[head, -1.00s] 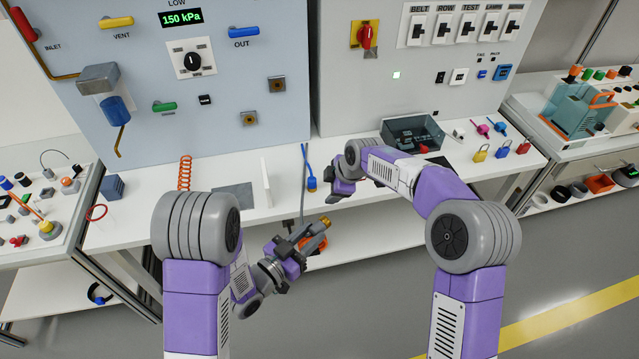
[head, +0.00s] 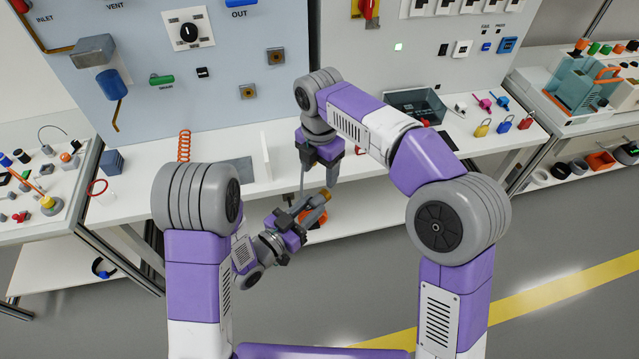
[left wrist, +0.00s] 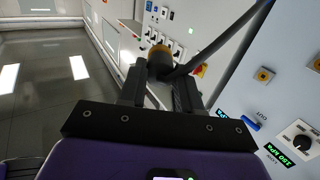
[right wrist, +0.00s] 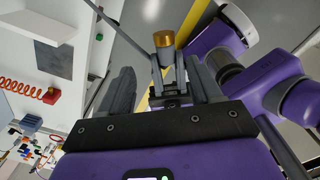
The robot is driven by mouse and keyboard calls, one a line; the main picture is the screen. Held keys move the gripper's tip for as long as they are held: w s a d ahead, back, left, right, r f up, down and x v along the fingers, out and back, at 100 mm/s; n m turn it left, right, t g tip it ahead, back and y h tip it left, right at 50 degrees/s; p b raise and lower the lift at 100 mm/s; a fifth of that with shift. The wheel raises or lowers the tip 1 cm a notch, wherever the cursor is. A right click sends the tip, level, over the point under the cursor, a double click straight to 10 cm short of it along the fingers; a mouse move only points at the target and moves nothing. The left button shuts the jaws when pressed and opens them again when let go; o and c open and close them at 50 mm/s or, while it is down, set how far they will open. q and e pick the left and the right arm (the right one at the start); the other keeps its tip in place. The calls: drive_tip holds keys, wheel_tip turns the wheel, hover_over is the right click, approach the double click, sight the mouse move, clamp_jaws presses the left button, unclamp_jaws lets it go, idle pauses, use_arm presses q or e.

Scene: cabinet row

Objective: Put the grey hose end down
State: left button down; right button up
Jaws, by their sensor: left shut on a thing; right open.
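The grey hose end (head: 318,198), a grey fitting with a brass tip, is between the fingers of my left gripper (head: 310,206), which is shut on it in front of the bench edge. The left wrist view shows the brass tip (left wrist: 160,56) and the dark hose (left wrist: 212,36) running up to the right. My right gripper (head: 319,180) is open and points down just above the hose end. In the right wrist view the hose end (right wrist: 164,62) shows beyond the open fingers; I cannot tell whether they touch it. My right arm hides part of the bench.
The white bench (head: 220,200) holds a grey pad (head: 236,170), an upright white plate (head: 266,157) and a red coiled hose (head: 184,146). A dark bin (head: 412,104) and several padlocks are on the right. An orange object (head: 312,217) is on the lower shelf behind my left gripper.

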sight(319, 192)
wheel_tip(319, 192, down, 8)
drive_tip(key=shift+f, duration=0.15)
idle(0.3)
use_arm(q)
drive_tip(key=shift+d, duration=0.1)
use_arm(e)
drive_tip(key=shift+w, duration=0.1)
drive_tip(key=c, duration=1.1)
use_arm(q)
drive_tip(key=c, duration=0.8)
unclamp_jaws()
drive_tip(key=shift+s, duration=0.1)
drive_tip(key=shift+c, duration=0.2)
use_arm(e)
drive_tip(key=shift+a, duration=0.1)
drive_tip(key=shift+c, duration=0.3)
use_arm(q)
drive_tip(key=shift+o, duration=0.7)
